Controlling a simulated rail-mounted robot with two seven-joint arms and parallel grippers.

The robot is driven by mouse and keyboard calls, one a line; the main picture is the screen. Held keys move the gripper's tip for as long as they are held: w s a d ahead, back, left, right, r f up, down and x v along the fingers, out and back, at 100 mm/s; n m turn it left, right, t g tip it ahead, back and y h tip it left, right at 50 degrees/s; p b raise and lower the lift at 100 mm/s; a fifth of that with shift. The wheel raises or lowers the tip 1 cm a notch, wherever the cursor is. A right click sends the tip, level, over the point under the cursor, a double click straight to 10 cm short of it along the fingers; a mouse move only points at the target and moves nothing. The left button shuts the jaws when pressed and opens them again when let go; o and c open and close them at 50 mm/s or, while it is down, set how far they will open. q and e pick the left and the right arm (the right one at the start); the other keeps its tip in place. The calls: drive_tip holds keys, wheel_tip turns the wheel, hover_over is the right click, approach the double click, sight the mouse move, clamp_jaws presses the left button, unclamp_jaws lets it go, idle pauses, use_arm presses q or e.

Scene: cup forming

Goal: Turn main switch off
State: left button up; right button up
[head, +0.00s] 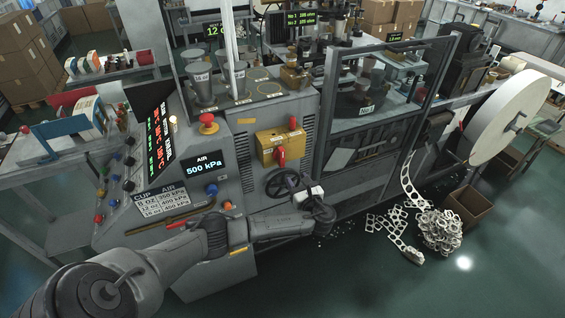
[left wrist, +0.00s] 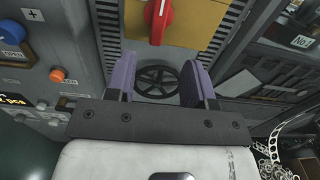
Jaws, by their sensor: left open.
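The main switch is a red rotary handle (head: 281,157) on a yellow box (head: 268,148) on the machine's grey front. In the left wrist view the red handle (left wrist: 158,20) stands nearly upright on the yellow plate (left wrist: 198,22), cut off by the top edge. My left gripper (head: 308,194) is low in front of the panel, below and to the right of the handle. In the left wrist view its two purple fingers (left wrist: 161,78) are apart with nothing between them. The fingers are clear of the handle. My right gripper is not in view.
A black handwheel (head: 284,184) sits below the yellow box and shows behind the fingers. A red mushroom button (head: 208,120), a pressure display (head: 203,165) and several knobs are to the left. Cup scrap (head: 440,230) lies on the floor at right.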

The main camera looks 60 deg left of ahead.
sight(283, 158)
use_arm(q)
drive_tip(key=a, duration=0.4)
drive_tip(key=w+a, duration=0.1)
drive_tip(key=a, duration=0.3)
drive_tip(key=w+a+b, duration=0.1)
drive_tip(key=a, duration=0.3)
drive_tip(key=shift+a, duration=0.3)
clamp_jaws()
